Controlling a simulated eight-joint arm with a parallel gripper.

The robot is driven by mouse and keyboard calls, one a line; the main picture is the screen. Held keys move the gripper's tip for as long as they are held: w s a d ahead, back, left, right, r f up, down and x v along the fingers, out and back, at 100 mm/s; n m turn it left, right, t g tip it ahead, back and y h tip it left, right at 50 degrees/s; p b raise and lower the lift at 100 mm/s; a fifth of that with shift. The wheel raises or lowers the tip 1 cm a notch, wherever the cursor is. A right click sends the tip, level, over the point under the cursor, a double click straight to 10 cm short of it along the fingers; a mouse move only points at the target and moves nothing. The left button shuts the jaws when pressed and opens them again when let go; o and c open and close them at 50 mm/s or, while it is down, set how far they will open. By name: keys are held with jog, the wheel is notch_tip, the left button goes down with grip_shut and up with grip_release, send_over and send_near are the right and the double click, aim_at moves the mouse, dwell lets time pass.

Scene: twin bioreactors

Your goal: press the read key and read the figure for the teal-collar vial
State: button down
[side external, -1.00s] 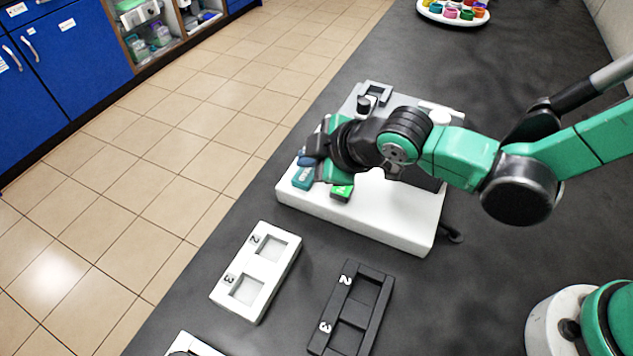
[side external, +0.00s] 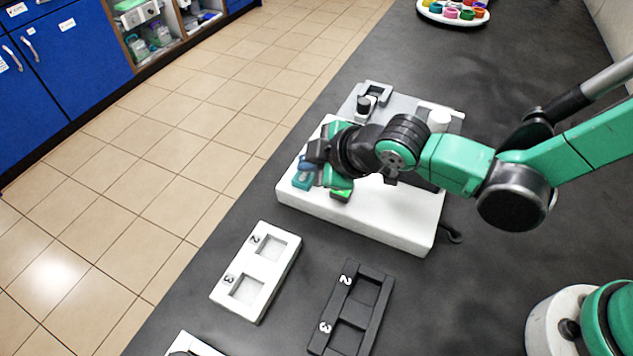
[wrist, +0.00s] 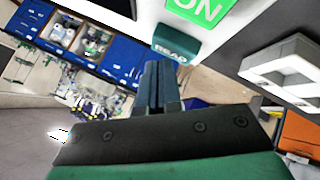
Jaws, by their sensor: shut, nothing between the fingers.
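The teal READ key (side external: 303,178) sits at the left front of the white instrument, and its lettering shows in the wrist view (wrist: 177,43). The green ON key (side external: 341,193) is to its right; the wrist view also shows it (wrist: 200,10). My gripper (side external: 309,165) is shut and empty, low over the instrument by the READ key. In the wrist view my fingertips (wrist: 160,66) are just short of the READ key; I cannot tell whether they touch it. No teal-collar vial can be made out, and no figure is visible.
A grey holder (side external: 374,91) with a black-topped item stands behind the instrument (side external: 390,222). White (side external: 268,270) and black (side external: 343,300) two-pocket racks lie in front. A round tray (side external: 425,12) of coloured pieces is far back.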

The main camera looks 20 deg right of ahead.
aim_at(311, 176)
jog(key=shift+f, duration=0.4)
dwell(0.3)
jog(key=shift+r, duration=0.85)
jog(key=shift+r, duration=0.1)
jog(key=shift+r, duration=2.4)
